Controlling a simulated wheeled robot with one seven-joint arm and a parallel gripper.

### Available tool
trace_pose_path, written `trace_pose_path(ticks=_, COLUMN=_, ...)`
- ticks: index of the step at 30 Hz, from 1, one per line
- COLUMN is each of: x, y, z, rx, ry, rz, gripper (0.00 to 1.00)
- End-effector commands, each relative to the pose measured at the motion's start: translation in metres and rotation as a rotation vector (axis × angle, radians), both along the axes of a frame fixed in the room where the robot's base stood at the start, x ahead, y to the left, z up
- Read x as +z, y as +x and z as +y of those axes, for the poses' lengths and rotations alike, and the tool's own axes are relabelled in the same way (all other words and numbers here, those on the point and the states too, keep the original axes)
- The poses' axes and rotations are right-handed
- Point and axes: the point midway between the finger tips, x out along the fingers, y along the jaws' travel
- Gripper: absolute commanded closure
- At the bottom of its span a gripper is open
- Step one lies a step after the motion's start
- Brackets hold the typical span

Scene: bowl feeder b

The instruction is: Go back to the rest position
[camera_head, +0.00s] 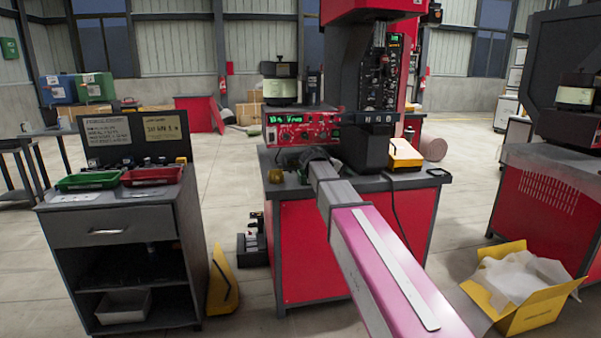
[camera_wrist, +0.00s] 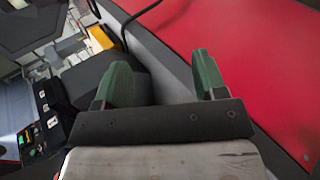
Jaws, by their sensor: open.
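My gripper (camera_wrist: 160,85) shows in the wrist view with its two green fingers apart and nothing between them. Behind the fingers are a dark grey edge and a red panel (camera_wrist: 240,50). In the head view my arm reaches forward from the lower right toward the red workbench (camera_head: 310,265). The arm's far end is in front of the red control panel (camera_head: 290,127) of the machine. My fingers cannot be made out clearly there.
A dark cart (camera_head: 118,240) with a green tray (camera_head: 90,179) and a red tray (camera_head: 152,175) stands at left. A yellow floor sign (camera_head: 222,285) stands beside it. An open yellow box (camera_head: 535,315) lies at lower right. Clear floor shows between the benches.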

Motion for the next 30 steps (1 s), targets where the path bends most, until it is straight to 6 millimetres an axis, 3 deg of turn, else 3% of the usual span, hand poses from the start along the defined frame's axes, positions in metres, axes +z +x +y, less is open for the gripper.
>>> trace_pose_path(ticks=1, x=-0.032, y=-0.022, z=-0.010, rx=-0.007, ry=0.052, rz=0.017, gripper=0.35)
trace_pose_path(ticks=6, x=-0.118, y=-0.073, z=-0.024, rx=-0.039, ry=0.244, rz=0.061, gripper=0.35)
trace_pose_path(ticks=15, x=-0.237, y=-0.180, z=-0.033, rx=-0.169, ry=0.589, rz=0.109, gripper=0.35)
trace_pose_path(ticks=22, x=-0.291, y=-0.254, z=-0.027, rx=-0.303, ry=0.818, rz=0.120, gripper=0.35)
trace_pose_path(ticks=26, x=-0.305, y=-0.277, z=-0.023, rx=-0.353, ry=0.892, rz=0.121, gripper=0.35)
trace_pose_path(ticks=30, x=-0.310, y=-0.284, z=-0.021, rx=-0.376, ry=0.924, rz=0.117, gripper=0.35)
